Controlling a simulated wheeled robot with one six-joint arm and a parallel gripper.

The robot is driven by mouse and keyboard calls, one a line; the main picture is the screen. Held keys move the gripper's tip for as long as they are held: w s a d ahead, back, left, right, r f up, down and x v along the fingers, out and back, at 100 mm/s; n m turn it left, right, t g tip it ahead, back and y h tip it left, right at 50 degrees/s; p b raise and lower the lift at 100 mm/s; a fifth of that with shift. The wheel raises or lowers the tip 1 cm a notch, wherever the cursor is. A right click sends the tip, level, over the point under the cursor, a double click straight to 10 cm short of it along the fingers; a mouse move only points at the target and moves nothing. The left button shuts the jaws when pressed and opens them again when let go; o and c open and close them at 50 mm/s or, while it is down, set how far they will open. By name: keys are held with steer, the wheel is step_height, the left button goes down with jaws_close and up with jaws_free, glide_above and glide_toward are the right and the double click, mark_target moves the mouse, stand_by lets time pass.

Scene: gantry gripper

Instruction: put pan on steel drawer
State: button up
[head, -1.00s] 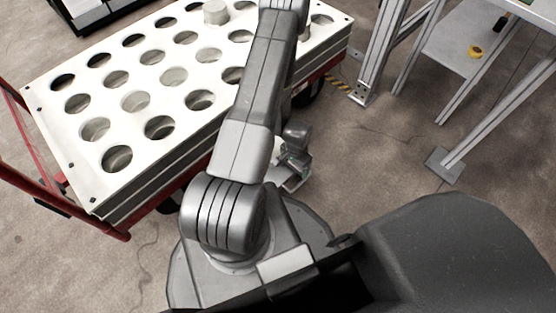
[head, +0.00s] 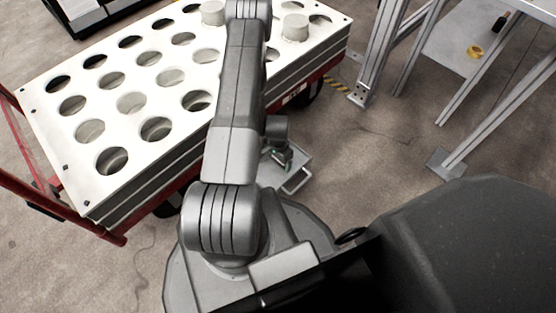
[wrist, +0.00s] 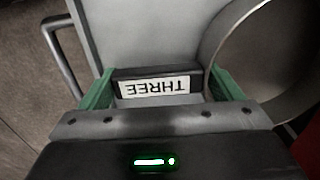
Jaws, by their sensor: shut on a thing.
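My gripper (wrist: 154,90) shows green fingers in the wrist view, closed on the two ends of a black piece (wrist: 128,74) with a white label reading THREE upside down. Behind the black piece is a flat grey metal panel (wrist: 140,35) with a bar handle (wrist: 60,58) on its left side. In the head view, the panel (head: 298,158) and its handle (head: 297,183) show below my gripper. A round, rimmed metallic thing (wrist: 268,50) is at the right of the wrist view. I cannot tell for sure which of these is the pan or the steel drawer.
A red cart (head: 100,225) carrying a white slab with round holes (head: 75,150) stands at left, with two pale cylinders (head: 295,27) on it. An aluminium frame (head: 378,50) stands at right, near a yellow roll (head: 475,51). Floor (head: 370,140) between them is clear.

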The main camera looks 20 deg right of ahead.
steer(key=shift+f, duration=0.1)
steer(key=o, duration=1.1)
steer(key=shift+o, duration=0.2)
step_height(320, 180, up, 12)
steer(key=p, duration=0.4)
steer(key=shift+r, duration=0.2)
